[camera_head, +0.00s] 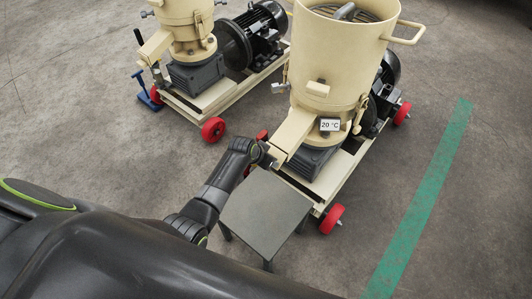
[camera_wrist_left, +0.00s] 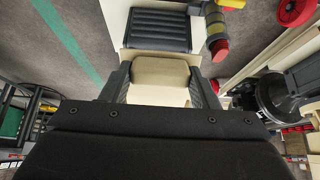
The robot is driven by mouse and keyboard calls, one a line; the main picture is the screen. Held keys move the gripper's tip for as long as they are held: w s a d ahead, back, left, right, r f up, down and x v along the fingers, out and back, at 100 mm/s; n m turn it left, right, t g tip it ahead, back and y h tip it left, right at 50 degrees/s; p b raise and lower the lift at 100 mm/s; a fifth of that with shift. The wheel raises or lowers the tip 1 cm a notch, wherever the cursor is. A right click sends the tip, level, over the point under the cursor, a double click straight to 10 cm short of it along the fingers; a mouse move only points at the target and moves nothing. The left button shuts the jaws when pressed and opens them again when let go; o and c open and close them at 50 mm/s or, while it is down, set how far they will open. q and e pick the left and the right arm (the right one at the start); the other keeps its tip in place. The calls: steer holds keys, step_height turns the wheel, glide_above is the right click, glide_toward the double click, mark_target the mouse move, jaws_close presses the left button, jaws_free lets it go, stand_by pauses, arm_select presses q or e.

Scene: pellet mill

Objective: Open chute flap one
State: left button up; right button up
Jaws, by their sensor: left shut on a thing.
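The near cream pellet mill (camera_head: 335,60) has a sloping cream chute (camera_head: 293,132) low on its left side. My left gripper (camera_head: 269,157) is at the lower end of this chute. In the left wrist view, the two dark fingers of my left gripper (camera_wrist_left: 160,82) stand on either side of a cream plate, which looks like the chute flap (camera_wrist_left: 158,71), and are shut on it. I cannot tell how far the flap is swung. My right gripper is not in view.
A grey square table (camera_head: 265,212) stands below the chute. A second mill (camera_head: 187,25) with a motor stands at the back left. Floor right of the green stripe (camera_head: 420,200) is clear.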

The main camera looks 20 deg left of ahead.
arm_select(q)
steer(key=r+g+p, duration=0.1)
steer(key=r+g+y+p, duration=0.1)
steer(key=shift+w+p, duration=0.25)
steer(key=shift+p, duration=0.05)
steer(key=shift+w+d+r+g, duration=0.1)
steer(key=shift+w+r+g, duration=0.05)
steer(key=shift+g, duration=0.65)
steer(key=shift+w+r+g+y, duration=0.15)
steer(key=shift+r+g+y, duration=0.3)
steer(key=shift+g, duration=0.45)
steer(key=shift+d, duration=0.1)
steer(key=o, duration=1.4)
steer(key=shift+f, duration=0.1)
